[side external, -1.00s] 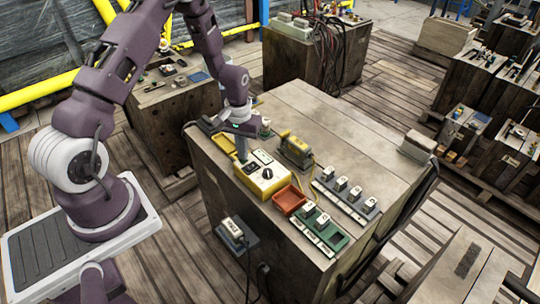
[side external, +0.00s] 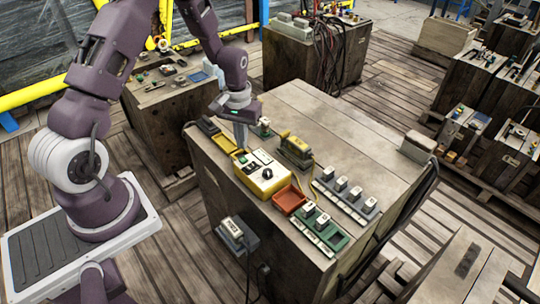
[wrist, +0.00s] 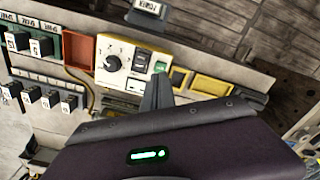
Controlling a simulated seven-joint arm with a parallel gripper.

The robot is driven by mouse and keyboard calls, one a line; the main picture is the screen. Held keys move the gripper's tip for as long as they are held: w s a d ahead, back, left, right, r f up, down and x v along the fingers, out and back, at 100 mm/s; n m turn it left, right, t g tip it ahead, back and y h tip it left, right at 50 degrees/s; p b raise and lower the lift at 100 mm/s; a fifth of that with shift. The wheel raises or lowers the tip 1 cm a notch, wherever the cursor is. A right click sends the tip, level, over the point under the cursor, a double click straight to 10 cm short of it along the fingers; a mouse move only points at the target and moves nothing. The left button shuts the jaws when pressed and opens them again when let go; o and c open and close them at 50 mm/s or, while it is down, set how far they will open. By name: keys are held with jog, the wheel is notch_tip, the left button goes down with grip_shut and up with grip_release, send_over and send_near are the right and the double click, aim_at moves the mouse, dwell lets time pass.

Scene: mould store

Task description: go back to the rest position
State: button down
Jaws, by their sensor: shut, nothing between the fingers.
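My gripper (side external: 240,136) is shut and empty. It points down above the far left part of the wooden crate top (side external: 330,120), over the back end of the yellow control box (side external: 266,180). In the wrist view my shut fingers (wrist: 157,92) show beside the yellow control box (wrist: 112,62), which has a white face, a black knob and a green switch. I cannot tell the exact gap between the fingertips and the box.
An orange tray (side external: 290,200) and a green rack (side external: 322,232) stand at the crate's near edge. A grey rack with several white-topped blocks (side external: 346,192) lies to the right. The crate top's far right is mostly clear.

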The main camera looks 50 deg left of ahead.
jog(key=shift+r, duration=1.05)
jog(key=s+d+r+m+t, duration=0.1)
jog(key=d+r, duration=0.2)
jog(key=r, duration=0.4)
jog(key=s+d+r+m+t, duration=0.1)
jog(key=d+r, duration=0.1)
jog(key=r, duration=0.4)
jog(key=s+d+r+m+t, duration=0.1)
jog(key=s+d+r, duration=0.3)
jog(key=s, duration=0.6)
jog(key=s+d+r+m+t, duration=0.2)
jog(key=s+d+r, duration=0.3)
jog(key=s+r, duration=0.4)
jog(key=shift+s+d+m+t, duration=0.3)
jog(key=shift+s+m, duration=0.2)
jog(key=shift+s, duration=0.15)
